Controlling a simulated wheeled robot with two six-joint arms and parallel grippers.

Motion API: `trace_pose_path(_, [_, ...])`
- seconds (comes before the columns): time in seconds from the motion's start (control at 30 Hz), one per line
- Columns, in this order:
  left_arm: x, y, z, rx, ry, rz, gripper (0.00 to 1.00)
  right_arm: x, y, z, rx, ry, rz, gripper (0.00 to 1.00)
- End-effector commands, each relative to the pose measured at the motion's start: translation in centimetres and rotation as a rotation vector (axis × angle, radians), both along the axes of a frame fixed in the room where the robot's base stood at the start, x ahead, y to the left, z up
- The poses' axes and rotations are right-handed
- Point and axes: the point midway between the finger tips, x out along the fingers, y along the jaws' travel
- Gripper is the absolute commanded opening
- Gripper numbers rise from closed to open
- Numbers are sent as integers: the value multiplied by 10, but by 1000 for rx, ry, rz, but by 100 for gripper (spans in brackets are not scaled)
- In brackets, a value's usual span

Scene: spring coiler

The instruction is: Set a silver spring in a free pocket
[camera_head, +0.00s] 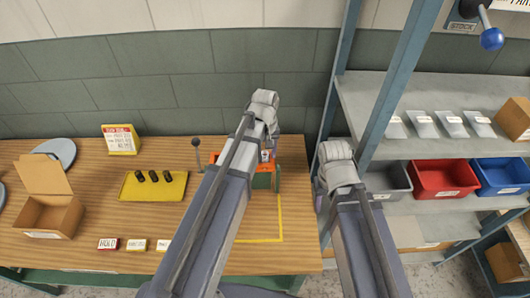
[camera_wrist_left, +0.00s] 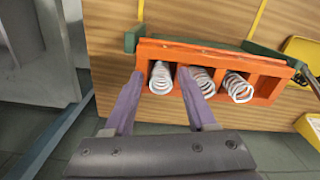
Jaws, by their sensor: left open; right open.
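In the left wrist view an orange block (camera_wrist_left: 215,52) with a row of pockets stands on the wooden table. Silver coil springs sit in its pockets: a left one (camera_wrist_left: 160,78), a middle one (camera_wrist_left: 202,80) and a right one (camera_wrist_left: 238,88). The pocket (camera_wrist_left: 266,88) at the right end looks empty. My left gripper (camera_wrist_left: 162,88) is open, with its fingers on either side of the left spring; I cannot tell if they touch it. In the head view the orange block (camera_head: 268,156) is mostly behind my left arm. My right arm shows there, but its gripper is hidden.
A yellow tray (camera_head: 130,190) with three dark pieces lies left of the block. An open cardboard box (camera_head: 45,217) and a red-and-white sign (camera_head: 120,140) stand on the table. A shelf with a grey bin (camera_head: 386,181) and a red bin (camera_head: 442,176) is at the right.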

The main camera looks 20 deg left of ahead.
Motion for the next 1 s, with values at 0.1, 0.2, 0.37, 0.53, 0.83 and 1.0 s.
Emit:
trace_pose_path(0.1, [-1,1,11,1,0,2,68,0,0,11,0,0,-2,50])
trace_pose_path(0.2, [-1,1,23,2,-2,2,68,0,0,23,1,0,-4,50])
trace_pose_path(0.37, [0,1,46,3,-5,2,68,0,0,46,2,0,-9,50])
trace_pose_path(0.53, [0,1,68,4,-7,2,68,0,0,68,2,-1,-12,50])
trace_pose_path(0.83, [0,1,78,4,-9,2,68,0,0,78,2,1,-12,50])
trace_pose_path(1.0, [0,1,86,4,-9,2,68,0,0,86,2,1,-12,50])
